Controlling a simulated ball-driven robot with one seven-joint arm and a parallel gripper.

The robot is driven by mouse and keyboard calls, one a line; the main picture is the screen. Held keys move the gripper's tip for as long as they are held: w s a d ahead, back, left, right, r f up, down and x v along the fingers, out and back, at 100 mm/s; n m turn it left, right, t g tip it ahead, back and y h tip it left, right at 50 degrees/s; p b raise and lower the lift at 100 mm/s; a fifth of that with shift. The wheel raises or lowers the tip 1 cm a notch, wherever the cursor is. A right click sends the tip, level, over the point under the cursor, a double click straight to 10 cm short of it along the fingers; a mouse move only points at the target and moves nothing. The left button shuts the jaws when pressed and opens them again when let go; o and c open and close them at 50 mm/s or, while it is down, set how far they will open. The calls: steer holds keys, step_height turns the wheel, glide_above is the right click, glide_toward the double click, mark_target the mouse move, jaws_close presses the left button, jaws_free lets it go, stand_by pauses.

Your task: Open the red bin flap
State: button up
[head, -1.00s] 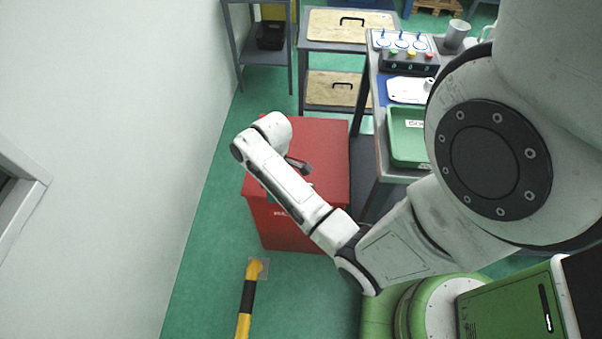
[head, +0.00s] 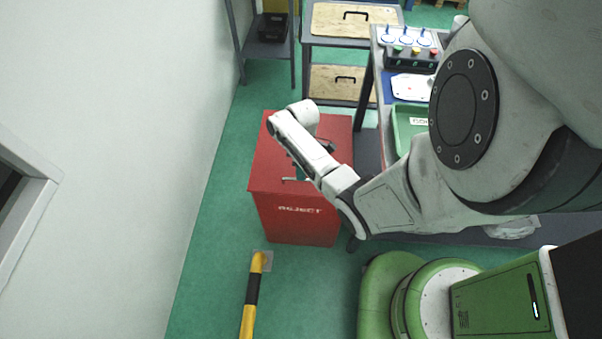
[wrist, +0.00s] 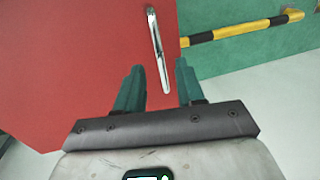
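The red bin (head: 300,218), lettered REJECT on its front, stands on the green floor. Its red flap (head: 270,165) is on top and looks closed. In the wrist view the red flap (wrist: 80,60) fills the left, with a silver bar handle (wrist: 157,48) near its edge. My gripper (wrist: 158,75) has two green fingers spread apart, with the near end of the handle between their tips. I cannot tell whether they touch it. In the head view my arm hides most of the gripper over the bin, and a bit of the handle (head: 291,179) shows.
A yellow and black rail (head: 250,300) stands in front of the bin; it also shows in the wrist view (wrist: 240,30). A workbench with a green tray (head: 403,130) is at the right. A white wall (head: 120,90) is on the left, with green floor between.

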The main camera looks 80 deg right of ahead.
steer(key=shift+a+f, duration=0.25)
steer(key=shift+f, duration=1.05)
steer(key=shift+c, duration=0.2)
jaws_close()
